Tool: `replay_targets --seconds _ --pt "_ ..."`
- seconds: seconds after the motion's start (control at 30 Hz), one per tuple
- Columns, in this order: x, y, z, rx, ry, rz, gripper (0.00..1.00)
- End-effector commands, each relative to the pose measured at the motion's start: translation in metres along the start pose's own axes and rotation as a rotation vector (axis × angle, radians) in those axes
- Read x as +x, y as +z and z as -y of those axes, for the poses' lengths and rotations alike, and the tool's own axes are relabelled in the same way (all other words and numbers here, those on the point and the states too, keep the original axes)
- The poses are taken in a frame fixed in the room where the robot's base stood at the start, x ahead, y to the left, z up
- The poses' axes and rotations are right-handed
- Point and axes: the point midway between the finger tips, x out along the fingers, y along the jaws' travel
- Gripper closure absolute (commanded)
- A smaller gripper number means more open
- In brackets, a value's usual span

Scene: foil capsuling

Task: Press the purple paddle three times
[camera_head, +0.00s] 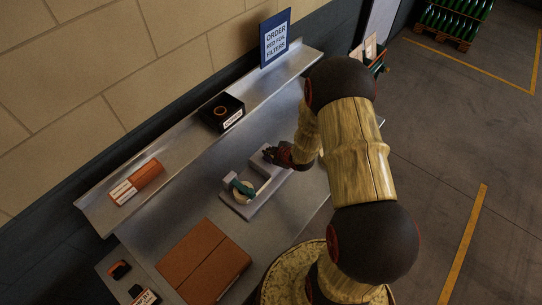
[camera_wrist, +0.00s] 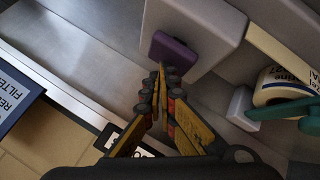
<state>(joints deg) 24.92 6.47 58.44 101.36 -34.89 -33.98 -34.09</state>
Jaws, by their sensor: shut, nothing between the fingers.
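The purple paddle (camera_wrist: 174,52) sits on the end of a grey machine block (camera_wrist: 213,22) in the wrist view. My gripper (camera_wrist: 161,70) is shut and empty, its fingertips at the paddle's edge in that view. I cannot tell whether they touch it. In the head view my gripper (camera_head: 270,154) is at the block on the grey bench, and the paddle is hard to make out there.
A roll with a teal part (camera_head: 243,187) sits on the machine's base. A black box (camera_head: 222,113) and an orange-and-white pack (camera_head: 137,183) stand on the back shelf. A brown carton (camera_head: 204,262) lies at the front. A blue order sign (camera_head: 275,38) stands behind.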

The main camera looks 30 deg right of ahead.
Motion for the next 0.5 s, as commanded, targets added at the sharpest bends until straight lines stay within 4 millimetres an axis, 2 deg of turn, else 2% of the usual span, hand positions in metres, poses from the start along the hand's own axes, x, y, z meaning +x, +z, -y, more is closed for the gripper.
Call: replay_targets --seconds 0.5 --pt "0.0044 0.0033 0.0034 0.000 0.000 0.000 1.00"
